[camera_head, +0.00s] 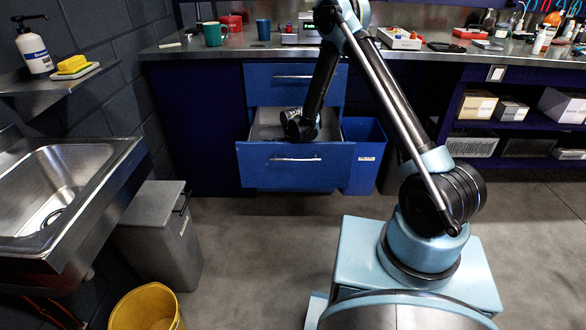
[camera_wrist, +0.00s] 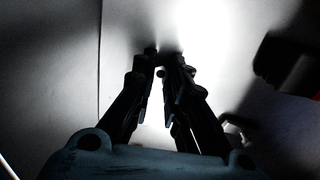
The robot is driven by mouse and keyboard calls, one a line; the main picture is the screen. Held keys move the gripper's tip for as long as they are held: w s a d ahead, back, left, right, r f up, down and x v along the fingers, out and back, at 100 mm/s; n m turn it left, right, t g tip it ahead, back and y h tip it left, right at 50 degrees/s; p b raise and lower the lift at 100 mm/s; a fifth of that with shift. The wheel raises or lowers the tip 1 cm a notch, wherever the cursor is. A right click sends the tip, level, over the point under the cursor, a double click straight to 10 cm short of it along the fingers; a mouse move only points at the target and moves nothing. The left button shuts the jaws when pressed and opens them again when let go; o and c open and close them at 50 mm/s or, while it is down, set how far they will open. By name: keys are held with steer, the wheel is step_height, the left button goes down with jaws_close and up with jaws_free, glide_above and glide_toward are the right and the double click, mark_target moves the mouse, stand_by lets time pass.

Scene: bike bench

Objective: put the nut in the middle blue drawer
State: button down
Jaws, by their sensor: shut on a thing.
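The open blue drawer (camera_head: 295,178) is pulled out of the bench below a shut upper blue drawer (camera_head: 279,86). Its pale inside shows around my arm. My gripper (camera_wrist: 163,58) points down inside this drawer; in the head view its fingertips are hidden behind my wrist. In the wrist view the fingers are close together at the tips, over a pale surface. A small dark thing (camera_wrist: 160,72) shows between the tips, most likely the nut, but it is too dark to be sure.
A blue bin (camera_head: 364,172) stands right of the open drawer. A dark object (camera_wrist: 283,64) with a red edge lies right of my fingers in the wrist view. The sink (camera_head: 62,180), grey bin (camera_head: 155,225) and yellow bucket (camera_head: 146,310) are at left. Floor before the drawer is clear.

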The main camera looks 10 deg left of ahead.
steer(key=c, duration=1.6)
jaws_free()
steer(key=shift+f, duration=0.1)
step_height(320, 180, up, 12)
steer(key=shift+r, duration=0.2)
